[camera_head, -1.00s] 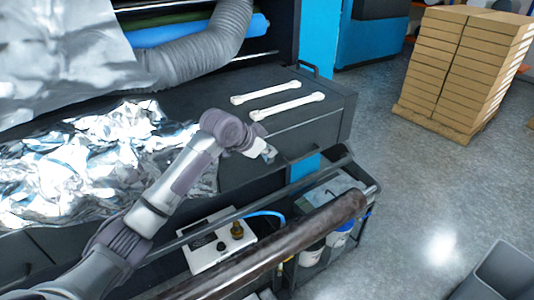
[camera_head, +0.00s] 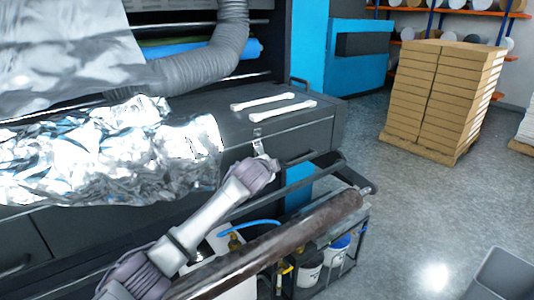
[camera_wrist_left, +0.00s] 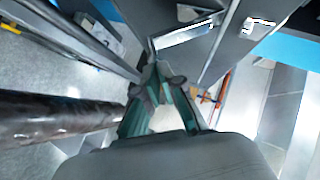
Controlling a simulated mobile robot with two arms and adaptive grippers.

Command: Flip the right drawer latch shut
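The right drawer latch (camera_head: 257,143) is a small silver piece on the upper front edge of the dark drawer unit (camera_head: 295,140). It stands upright against the front face; whether it is fastened is too small to tell. My left gripper (camera_head: 269,161) is just below and slightly right of it, and I cannot tell whether they touch. In the left wrist view my teal fingers (camera_wrist_left: 160,78) converge with their tips together, and nothing shows between the tips. A bright metal plate (camera_wrist_left: 185,36) lies beyond them; I cannot tell whether it is the latch. My right gripper is out of view.
A dark roll (camera_head: 290,240) and a rail run below my left arm. Crumpled silver film (camera_head: 110,160) covers the cabinet's left. Two white bars (camera_head: 282,110) lie on top. A cart with buckets (camera_head: 310,268) stands beneath. Stacked boxes (camera_head: 440,95) stand on the right floor.

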